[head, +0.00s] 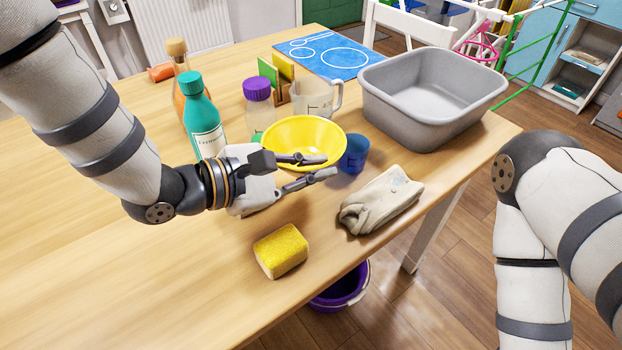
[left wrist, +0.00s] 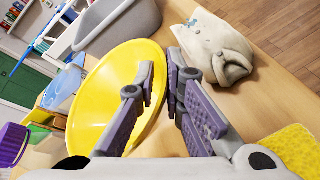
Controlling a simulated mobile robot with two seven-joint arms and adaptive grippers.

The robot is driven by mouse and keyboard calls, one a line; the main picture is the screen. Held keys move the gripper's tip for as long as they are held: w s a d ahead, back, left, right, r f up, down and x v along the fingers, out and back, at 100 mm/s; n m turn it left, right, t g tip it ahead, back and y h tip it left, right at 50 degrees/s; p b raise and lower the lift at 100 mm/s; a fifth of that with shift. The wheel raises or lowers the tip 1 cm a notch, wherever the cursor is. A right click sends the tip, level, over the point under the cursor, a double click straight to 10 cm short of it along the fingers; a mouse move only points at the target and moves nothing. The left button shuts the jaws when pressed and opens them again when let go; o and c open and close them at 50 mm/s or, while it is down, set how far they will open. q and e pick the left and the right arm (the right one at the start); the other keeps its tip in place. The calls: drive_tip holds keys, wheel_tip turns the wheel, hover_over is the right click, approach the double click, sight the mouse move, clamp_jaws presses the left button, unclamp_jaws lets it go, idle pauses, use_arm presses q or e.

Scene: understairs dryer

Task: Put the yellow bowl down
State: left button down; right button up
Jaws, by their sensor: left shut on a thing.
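The yellow bowl (head: 295,132) is near the middle of the table in the head view, with its opening facing up. My left gripper (head: 329,166) is shut on the bowl's near rim. In the left wrist view, the bowl (left wrist: 98,100) fills the left half, and the gripper (left wrist: 163,60) has one finger inside the rim and the other outside. Whether the bowl's base touches the wooden table (head: 150,275) is hidden. My right arm comes in at the right of the head view, but its gripper is out of view.
A blue cup (head: 355,154) is close beside the bowl. The table's left front is clear.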

sight(309, 201)
use_arm(q)
drive_tip(key=shift+w+a+f, duration=0.1)
drive_tip(key=shift+w+f, duration=0.25)
drive_tip(key=shift+f, duration=0.05)
drive_tip(key=shift+w+a+f+b, duration=0.1)
drive_tip(key=shift+w+f+b, duration=0.1)
drive_tip(key=shift+f, duration=0.75)
drive_tip(key=shift+w+a+f+b, duration=0.1)
drive_tip(key=shift+w+f+b, duration=0.1)
drive_tip(key=shift+f, duration=0.7)
use_arm(e)
drive_tip(key=shift+s+f, duration=0.55)
drive_tip(key=shift+f, duration=0.05)
use_arm(q)
drive_tip(key=shift+f, duration=0.15)
drive_tip(key=c, duration=1.7)
unclamp_jaws()
